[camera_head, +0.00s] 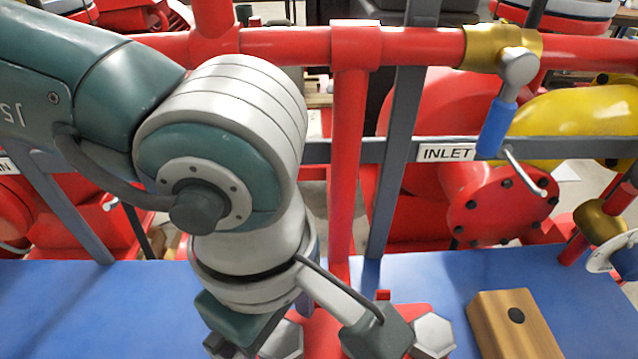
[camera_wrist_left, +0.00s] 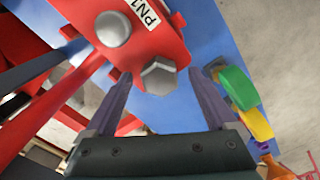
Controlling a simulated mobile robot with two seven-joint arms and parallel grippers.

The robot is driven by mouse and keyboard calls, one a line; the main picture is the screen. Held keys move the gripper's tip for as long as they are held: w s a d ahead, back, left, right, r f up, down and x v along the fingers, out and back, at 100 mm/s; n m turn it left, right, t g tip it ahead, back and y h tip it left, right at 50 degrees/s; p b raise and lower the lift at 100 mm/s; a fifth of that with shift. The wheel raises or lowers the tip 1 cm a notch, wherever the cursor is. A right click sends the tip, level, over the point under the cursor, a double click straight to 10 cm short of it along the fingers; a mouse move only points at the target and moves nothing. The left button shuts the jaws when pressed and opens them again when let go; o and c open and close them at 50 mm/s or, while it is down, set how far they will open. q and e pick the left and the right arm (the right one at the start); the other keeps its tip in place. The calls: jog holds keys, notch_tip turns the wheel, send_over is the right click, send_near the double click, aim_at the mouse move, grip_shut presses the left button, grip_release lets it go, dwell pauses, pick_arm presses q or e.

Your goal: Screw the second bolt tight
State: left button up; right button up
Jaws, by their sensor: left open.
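One bolt head (camera_wrist_left: 158,78) lies between the fingertips of my left gripper (camera_wrist_left: 160,73), with a visible gap on both sides. The other bolt head (camera_wrist_left: 113,28) is farther up and left. My left gripper is open and holds nothing. Which bolt is the second one cannot be told. My right gripper is out of view.
A wooden block (camera_head: 515,325) with a dark round spot sits on the blue base (camera_head: 450,285). A red upright pipe (camera_head: 347,150) and a grey frame post (camera_head: 395,170) stand behind my wrist. A blue-handled valve (camera_head: 497,125) hangs above the INLET sign (camera_head: 447,153). Green and yellow parts (camera_wrist_left: 240,95) lie right of my fingers.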

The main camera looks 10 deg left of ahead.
pick_arm(q)
grip_shut()
jog(key=m+b, duration=0.2)
jog(key=shift+f+m, duration=0.2)
jog(key=shift+m, duration=0.2)
jog(key=m+b, duration=0.2)
jog(key=m, duration=0.1)
jog(key=shift+m, duration=0.4)
jog(key=m+b, duration=0.3)
jog(key=m, duration=0.2)
jog(key=shift+m+b, duration=0.4)
jog(key=shift+r+m+b, duration=0.15)
jog(key=shift+m+b, duration=0.45)
jog(key=shift+m, duration=0.6)
grip_release()
